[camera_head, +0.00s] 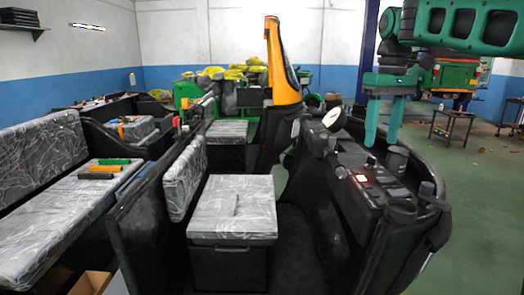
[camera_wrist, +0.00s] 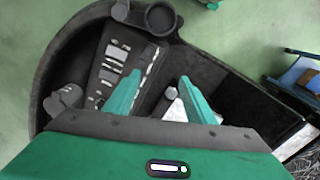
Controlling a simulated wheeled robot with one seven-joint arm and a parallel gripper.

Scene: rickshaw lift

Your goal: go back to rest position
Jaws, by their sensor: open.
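My gripper (camera_head: 382,120) is at the upper right of the head view, its green fingers pointing down above the dashboard of the rickshaw. The fingers are apart with nothing between them. In the wrist view my gripper (camera_wrist: 153,95) shows both green fingers spread over the rickshaw dashboard (camera_wrist: 110,70). In the head view the black dashboard (camera_head: 370,195) has a lit red spot, knobs and a round white gauge. Whether the fingertips touch anything is hard to tell, but they look clear of it.
The rickshaw's wrapped driver seat (camera_head: 235,205) stands in the middle. A wrapped bench (camera_head: 60,205) on the left bears green, orange and black items. An orange upright panel (camera_head: 283,65) rises behind the dashboard. A small table (camera_head: 452,122) stands at the right on green floor.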

